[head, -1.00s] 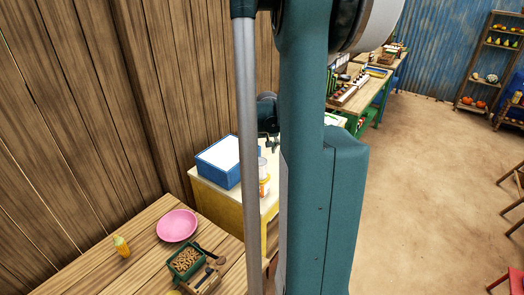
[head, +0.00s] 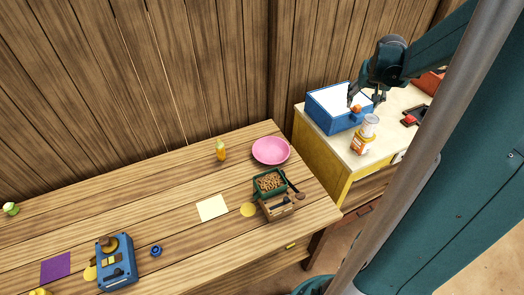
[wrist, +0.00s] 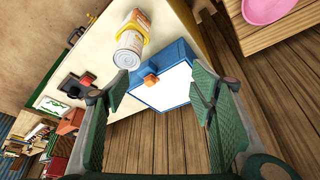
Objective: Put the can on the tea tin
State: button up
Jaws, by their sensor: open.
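A pale can (head: 371,121) with a silvery lid appears to stand upright on an orange-and-white tin (head: 360,145), which looks like the tea tin, on the yellow cabinet's pale top. In the wrist view, the can's lid end (wrist: 128,60) faces me and the tin (wrist: 140,20) shows beyond it. My gripper (head: 366,100) is open and empty, above and beside the can, over the blue box. In the wrist view, my gripper's fingers (wrist: 160,94) are spread with a gap between them and the can. Whether the can sits fully flat on the tin is hard to tell.
A blue box (head: 338,118) with a white top and a small orange piece stands beside the tin. A red-and-black item (head: 410,119) lies to the right. The wooden table (head: 180,210) at left holds a pink plate (head: 271,150) and a green tray (head: 256,187).

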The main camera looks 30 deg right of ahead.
jog(key=a+r+n+t, duration=0.15)
jog(key=a+r, duration=0.25)
jog(key=a, duration=1)
jog(key=a+r+n, duration=0.2)
jog(key=a+r, duration=0.2)
jog(key=a, duration=1)
jog(key=s+a+n+y, duration=0.1)
jog(key=s+a, duration=0.3)
jog(key=a, duration=0.3)
jog(key=s+a+n+t+y, duration=0.1)
jog(key=s+a, duration=0.3)
jog(key=a, duration=0.4)
jog(key=s+a+n+t+y, duration=0.1)
jog(key=s+a+n, duration=0.1)
jog(key=s+a, duration=0.3)
jog(key=a, duration=0.2)
jog(key=shift+a, duration=0.4)
